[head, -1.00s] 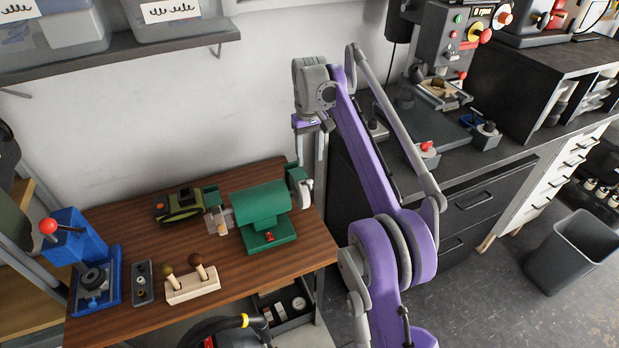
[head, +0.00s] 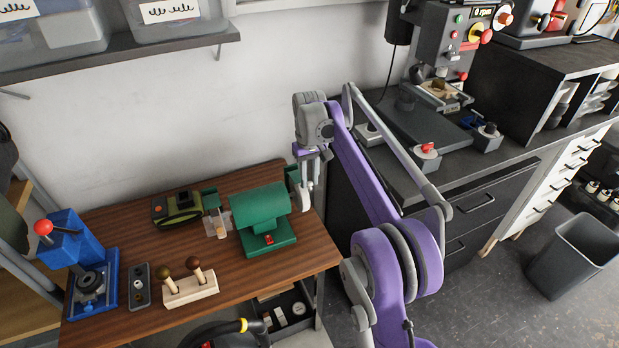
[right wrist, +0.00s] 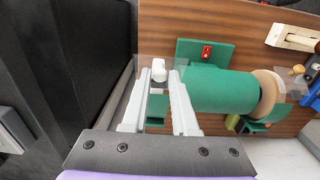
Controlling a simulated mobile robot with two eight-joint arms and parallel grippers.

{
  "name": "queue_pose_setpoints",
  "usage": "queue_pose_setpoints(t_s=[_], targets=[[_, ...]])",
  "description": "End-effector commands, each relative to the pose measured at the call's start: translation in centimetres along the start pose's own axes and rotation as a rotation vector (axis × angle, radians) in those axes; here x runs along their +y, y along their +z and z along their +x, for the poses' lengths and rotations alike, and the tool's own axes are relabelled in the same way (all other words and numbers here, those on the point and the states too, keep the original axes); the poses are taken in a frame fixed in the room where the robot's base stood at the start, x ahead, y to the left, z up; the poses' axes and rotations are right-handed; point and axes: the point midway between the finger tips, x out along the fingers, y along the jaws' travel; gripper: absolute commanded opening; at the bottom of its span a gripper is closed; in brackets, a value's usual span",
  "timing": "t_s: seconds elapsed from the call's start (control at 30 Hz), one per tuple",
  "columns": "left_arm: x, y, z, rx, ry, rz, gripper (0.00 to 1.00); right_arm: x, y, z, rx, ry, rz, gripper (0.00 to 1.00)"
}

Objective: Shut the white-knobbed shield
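The green bench grinder (head: 262,212) stands on the wooden workbench, and its body (right wrist: 222,90) also shows in the right wrist view. Its clear shield (right wrist: 184,62) with a white knob (right wrist: 159,69) is at the end nearest my right gripper. In the right wrist view, my right gripper (right wrist: 160,76) is open, with the white knob between its fingertips and small gaps beside it. In the head view, the right gripper (head: 306,184) hangs at the grinder's right end and hides most of that shield. My left gripper is not in view.
Another clear shield (head: 217,223) is at the grinder's left end. A dark-green tool (head: 177,208), a blue press (head: 92,272) and a wooden block with two knobbed pegs (head: 190,288) share the bench. A dark cabinet (head: 470,215) stands close on the right.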

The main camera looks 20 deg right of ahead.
Motion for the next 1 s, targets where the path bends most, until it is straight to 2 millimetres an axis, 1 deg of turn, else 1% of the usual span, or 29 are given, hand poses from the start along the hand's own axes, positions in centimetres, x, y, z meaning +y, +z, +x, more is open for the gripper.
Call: queue_pose_setpoints(t_s=[0.03,0.1,0.13,0.47,0.63,0.77,1.0], targets=[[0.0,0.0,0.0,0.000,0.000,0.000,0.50,0.0,0.0,0.0,0.000,0.000,0.000,0.16],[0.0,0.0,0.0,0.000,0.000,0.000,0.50,0.0,0.0,0.0,0.000,0.000,0.000,0.04],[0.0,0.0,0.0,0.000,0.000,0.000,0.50,0.0,0.0,0.0,0.000,0.000,0.000,0.00],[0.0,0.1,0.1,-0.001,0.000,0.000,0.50,0.0,0.1,0.0,0.007,0.000,0.000,0.00],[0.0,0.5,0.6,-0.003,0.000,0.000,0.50,0.0,0.4,0.3,0.050,0.000,0.000,0.00],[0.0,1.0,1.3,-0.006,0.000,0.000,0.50,0.0,0.9,0.7,0.119,-0.001,0.001,0.00],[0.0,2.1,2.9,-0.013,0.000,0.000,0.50,0.0,2.0,1.8,0.318,0.001,0.001,0.00]])
